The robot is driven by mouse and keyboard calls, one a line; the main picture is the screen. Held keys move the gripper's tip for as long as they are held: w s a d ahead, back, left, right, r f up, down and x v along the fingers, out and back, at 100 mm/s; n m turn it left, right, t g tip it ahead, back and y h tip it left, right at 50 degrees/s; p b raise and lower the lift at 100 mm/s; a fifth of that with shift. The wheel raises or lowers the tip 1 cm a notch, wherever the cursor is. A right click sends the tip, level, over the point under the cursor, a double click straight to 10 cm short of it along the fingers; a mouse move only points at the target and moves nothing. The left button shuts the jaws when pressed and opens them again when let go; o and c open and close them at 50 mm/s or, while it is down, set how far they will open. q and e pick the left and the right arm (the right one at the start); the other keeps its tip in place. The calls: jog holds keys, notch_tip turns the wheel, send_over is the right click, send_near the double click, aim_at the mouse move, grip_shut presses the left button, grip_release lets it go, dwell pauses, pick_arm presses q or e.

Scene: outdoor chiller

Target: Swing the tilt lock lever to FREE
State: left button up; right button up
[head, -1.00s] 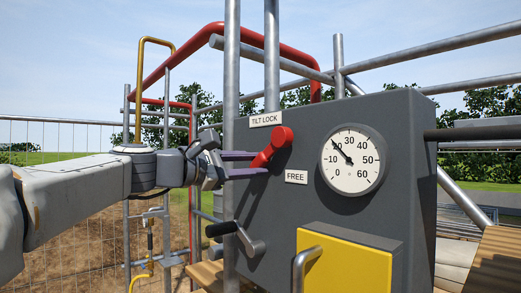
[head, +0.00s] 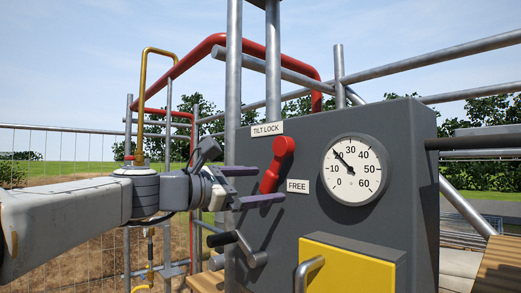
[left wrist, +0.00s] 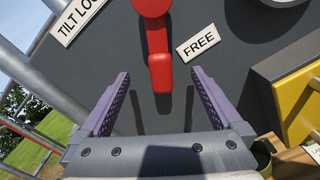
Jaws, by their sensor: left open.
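The red tilt lock lever (head: 276,166) is on the dark grey panel (head: 330,120), below the TILT LOCK label (head: 267,129) and left of the FREE label (head: 298,186). Its handle points down and slightly left from its round hub. My left gripper (head: 262,185) is open beside the handle's lower end. In the left wrist view the lever (left wrist: 160,70) hangs between the two purple fingers (left wrist: 160,85), with a gap on both sides, and the FREE label (left wrist: 199,42) is to its right. My right gripper is not in view.
A round gauge (head: 353,170) is right of the lever. A yellow box (head: 350,270) with a grey handle (head: 308,273) sits below. A black-gripped crank (head: 238,246) sticks out at lower left. Upright metal poles (head: 233,80) stand close to the gripper.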

pick_arm(q)
jog(key=b+v, duration=0.1)
jog(key=v, duration=0.5)
jog(key=shift+s+a+b, duration=0.2)
jog(key=shift+a+b, duration=0.05)
jog(key=shift+b, duration=0.1)
jog(key=b+v, duration=0.4)
jog(key=v, duration=0.6)
jog(key=shift+a+b, duration=0.25)
jog(key=shift+b, duration=0.05)
